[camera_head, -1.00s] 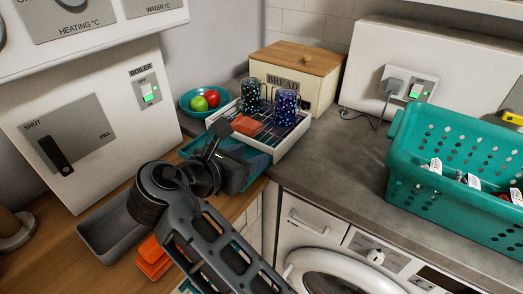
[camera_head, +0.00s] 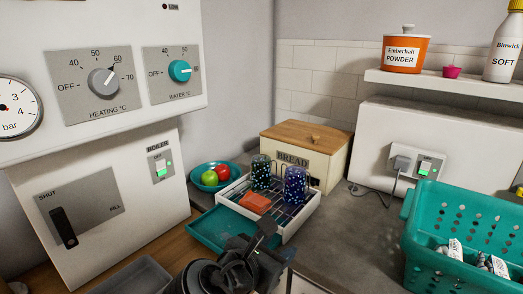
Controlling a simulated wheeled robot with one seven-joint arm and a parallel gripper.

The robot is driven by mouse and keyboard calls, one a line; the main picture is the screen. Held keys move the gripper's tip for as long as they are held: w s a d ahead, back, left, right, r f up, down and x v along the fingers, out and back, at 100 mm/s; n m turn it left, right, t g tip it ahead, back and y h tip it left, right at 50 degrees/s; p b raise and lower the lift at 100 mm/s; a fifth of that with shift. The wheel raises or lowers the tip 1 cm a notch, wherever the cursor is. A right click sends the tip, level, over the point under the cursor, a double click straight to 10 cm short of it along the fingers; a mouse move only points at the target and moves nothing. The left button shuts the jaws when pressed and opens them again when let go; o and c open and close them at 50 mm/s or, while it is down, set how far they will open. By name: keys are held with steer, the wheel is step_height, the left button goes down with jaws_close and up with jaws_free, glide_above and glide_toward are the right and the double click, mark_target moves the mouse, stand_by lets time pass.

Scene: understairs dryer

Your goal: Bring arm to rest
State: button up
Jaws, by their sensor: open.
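My gripper (camera_head: 262,240) shows at the bottom middle of the head view, over the near edge of the teal tray (camera_head: 207,232). Its dark fingers are apart and nothing shows between them. Part of my dark arm shows below it, cut off by the frame's bottom edge. The gripper hides part of the teal tray and the worktop's front edge.
A white rack (camera_head: 296,227) holds two speckled cups (camera_head: 294,187) and an orange block (camera_head: 256,203). A fruit bowl (camera_head: 215,178), a bread box (camera_head: 307,157) and a teal basket (camera_head: 461,231) stand nearby. The boiler (camera_head: 100,200) is at left.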

steer(key=s+d+f+m+y, duration=0.3)
steer(key=s+f, duration=0.3)
steer(key=f, duration=0.4)
steer(key=s+d+f+m+y, duration=0.2)
steer(key=s+d+f+m, duration=0.15)
steer(key=s, duration=0.45)
steer(key=s+d+f+m+y, duration=0.25)
steer(key=s+f+m, duration=0.2)
steer(key=s, duration=0.35)
steer(key=s+d+r+m+t, duration=0.2)
steer(key=s+d+r+m, duration=0.2)
steer(key=s+r+m, duration=0.4)
steer(key=s+d+r+m+t, duration=0.2)
steer(key=s+d+r+m, duration=0.3)
steer(key=s+r+m, duration=0.3)
steer(key=s+m, duration=0.1)
steer(key=s, duration=0.3)
steer(key=shift+s+d+r, duration=0.2)
steer(key=shift+r, duration=0.2)
